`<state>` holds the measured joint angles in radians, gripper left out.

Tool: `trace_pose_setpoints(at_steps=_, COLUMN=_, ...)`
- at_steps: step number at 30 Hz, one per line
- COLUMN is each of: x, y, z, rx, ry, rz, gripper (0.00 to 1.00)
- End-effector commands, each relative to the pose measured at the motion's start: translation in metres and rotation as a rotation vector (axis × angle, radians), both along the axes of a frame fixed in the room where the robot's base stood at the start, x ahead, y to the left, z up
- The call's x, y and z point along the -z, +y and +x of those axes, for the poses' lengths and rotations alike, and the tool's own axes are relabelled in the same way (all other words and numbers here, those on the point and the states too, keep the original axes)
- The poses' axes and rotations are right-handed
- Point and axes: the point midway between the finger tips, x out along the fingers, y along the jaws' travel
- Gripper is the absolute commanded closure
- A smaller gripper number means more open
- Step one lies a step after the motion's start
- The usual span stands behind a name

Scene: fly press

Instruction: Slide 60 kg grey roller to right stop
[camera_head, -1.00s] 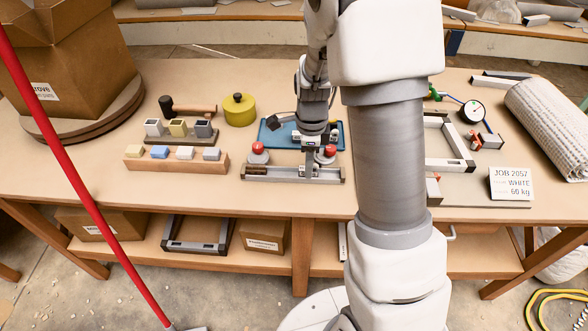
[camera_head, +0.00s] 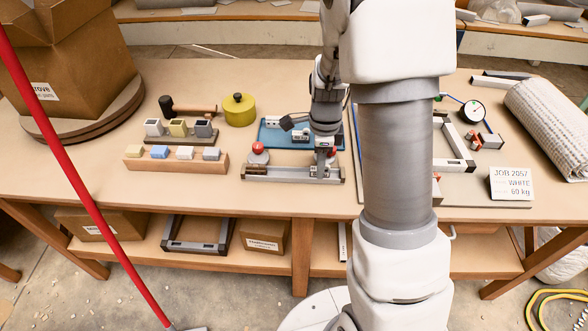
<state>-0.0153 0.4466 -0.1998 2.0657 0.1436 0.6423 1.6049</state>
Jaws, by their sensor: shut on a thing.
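A low rail fixture (camera_head: 280,173) lies at the front middle of the bench, with a dark end stop at each end. A red-knobbed round piece (camera_head: 258,153) stands at its left end; a similar one at the right is mostly covered by my gripper. My gripper (camera_head: 322,166) points down over the right part of the rail and is shut on a small grey piece there, which I take to be the grey roller. The fingers and wrist hide most of it. A short gap shows between the fingers and the right stop (camera_head: 341,175).
A blue tray (camera_head: 272,143) lies behind the rail. Left are a wooden block rack (camera_head: 175,165), a mallet (camera_head: 190,109) and a yellow pot (camera_head: 239,109). My arm covers the bench right of the rail.

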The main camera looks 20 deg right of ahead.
Motion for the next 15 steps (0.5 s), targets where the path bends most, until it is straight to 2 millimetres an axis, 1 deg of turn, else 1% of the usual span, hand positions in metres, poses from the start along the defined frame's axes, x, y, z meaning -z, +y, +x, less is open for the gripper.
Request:
trace_pose_setpoints(at_steps=4, x=0.0, y=-0.0051, z=-0.0017, rx=0.0, ry=0.0, rz=0.0, gripper=1.0)
trace_pose_setpoints(at_steps=15, x=-0.0001, y=-0.0063, z=-0.0019, rx=0.0, ry=0.0, rz=0.0, gripper=1.0)
